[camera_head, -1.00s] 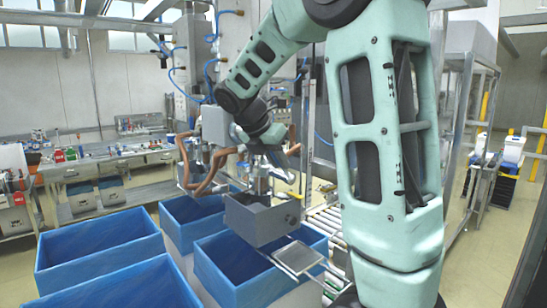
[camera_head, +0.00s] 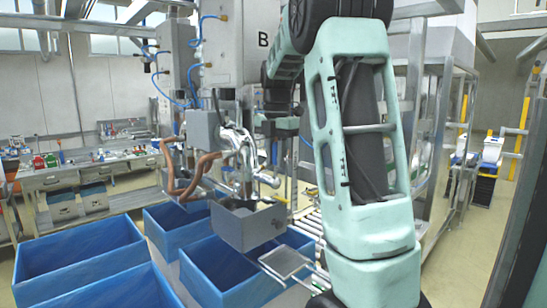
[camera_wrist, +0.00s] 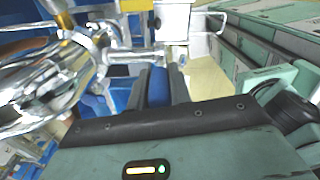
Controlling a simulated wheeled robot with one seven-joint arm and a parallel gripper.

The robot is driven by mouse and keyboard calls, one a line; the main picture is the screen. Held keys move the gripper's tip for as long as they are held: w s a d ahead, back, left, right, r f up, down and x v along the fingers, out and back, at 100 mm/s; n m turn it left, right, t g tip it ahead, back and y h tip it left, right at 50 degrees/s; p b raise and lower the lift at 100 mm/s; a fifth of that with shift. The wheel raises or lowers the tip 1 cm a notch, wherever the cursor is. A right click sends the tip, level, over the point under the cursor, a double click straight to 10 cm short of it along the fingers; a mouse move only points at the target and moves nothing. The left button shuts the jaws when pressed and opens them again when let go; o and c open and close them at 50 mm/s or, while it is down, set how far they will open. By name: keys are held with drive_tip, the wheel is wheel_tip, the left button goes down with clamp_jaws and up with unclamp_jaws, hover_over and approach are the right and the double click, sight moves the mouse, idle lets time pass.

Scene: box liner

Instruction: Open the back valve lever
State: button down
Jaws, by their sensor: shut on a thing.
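The shiny metal valve pipework (camera_head: 240,150) stands above a grey hopper box (camera_head: 248,226) in the head view. In the wrist view, the silver pipes and clamp (camera_wrist: 98,45) fill the upper left, with a metal bar reaching right toward my fingers. My gripper (camera_wrist: 158,85) has its two dark fingers shut around a blue piece, the valve lever (camera_wrist: 157,88). In the head view my arm reaches behind and right of the valve. The fingers and the lever are hidden or too small to make out there.
Blue bins (camera_head: 80,254) stand below and to the left. Copper-coloured hoses (camera_head: 178,180) hang left of the valve. A grey plate (camera_head: 286,262) sits right of the hopper, by a roller conveyor (camera_head: 308,224). A metal frame (camera_head: 440,150) stands at the right.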

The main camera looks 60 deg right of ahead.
idle(0.4)
drive_tip(key=c, duration=1.3)
unclamp_jaws()
drive_tip(key=shift+d, duration=0.1)
drive_tip(key=shift+d+r+b, duration=0.1)
drive_tip(key=shift+r+b, duration=1.25)
drive_tip(key=shift+r, duration=2.4)
